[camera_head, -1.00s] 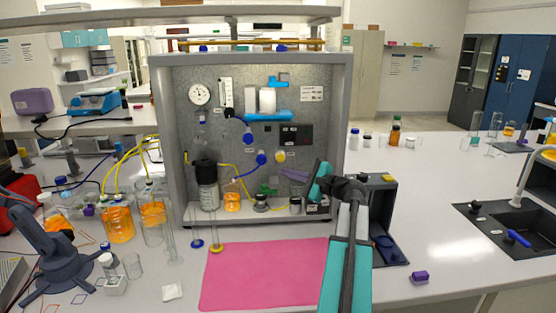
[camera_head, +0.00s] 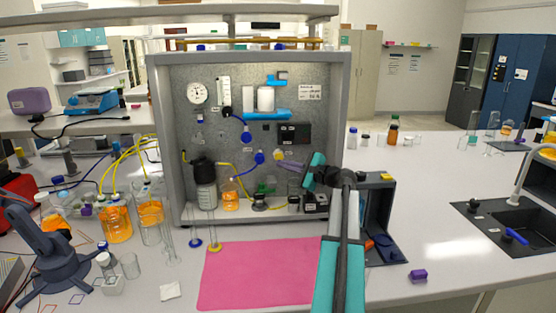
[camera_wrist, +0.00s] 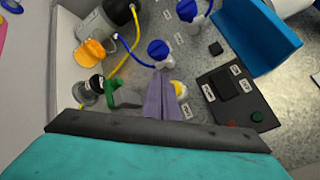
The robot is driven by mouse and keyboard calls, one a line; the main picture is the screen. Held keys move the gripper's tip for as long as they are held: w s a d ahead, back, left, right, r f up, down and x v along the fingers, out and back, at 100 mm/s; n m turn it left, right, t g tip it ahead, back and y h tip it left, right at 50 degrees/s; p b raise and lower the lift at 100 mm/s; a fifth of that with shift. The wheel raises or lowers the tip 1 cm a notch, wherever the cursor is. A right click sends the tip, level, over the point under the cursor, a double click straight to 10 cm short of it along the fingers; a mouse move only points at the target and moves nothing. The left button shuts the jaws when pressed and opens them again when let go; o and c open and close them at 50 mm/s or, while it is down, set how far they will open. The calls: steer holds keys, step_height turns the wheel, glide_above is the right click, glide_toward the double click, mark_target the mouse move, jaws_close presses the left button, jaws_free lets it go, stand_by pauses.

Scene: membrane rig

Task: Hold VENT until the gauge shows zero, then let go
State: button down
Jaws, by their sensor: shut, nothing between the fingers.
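The round white gauge (camera_head: 197,93) is at the upper left of the rig's back panel; its reading is too small to make out. A pale yellow round button (camera_head: 279,155) sits on the panel at lower middle right. It also shows in the wrist view (camera_wrist: 181,89), partly behind my fingers. Its label is too small to read, so I cannot tell for certain that it is VENT. My gripper (camera_head: 278,162) is shut and empty, its purple fingers pointing at the panel just by the yellow button. In the wrist view the fingertips (camera_wrist: 160,76) overlap the button's left edge; I cannot tell whether they touch.
Blue-handled valves (camera_wrist: 160,51) stand close to my fingertips, with a green part (camera_wrist: 118,92) at left. A dark control box (camera_wrist: 238,97) is at right. Bottles (camera_head: 205,183) stand on the rig's floor. The pink mat (camera_head: 255,275) in front is clear.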

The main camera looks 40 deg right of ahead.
mark_target(275, 158)
steer(key=shift+w+d, duration=0.65)
steer(key=shift+w, duration=0.15)
steer(key=shift+w+d, duration=0.65)
steer(key=shift+w, duration=0.1)
stand_by(3.0)
steer(key=shift+s, duration=0.1)
stand_by(2.3)
steer(key=shift+s+a, duration=0.65)
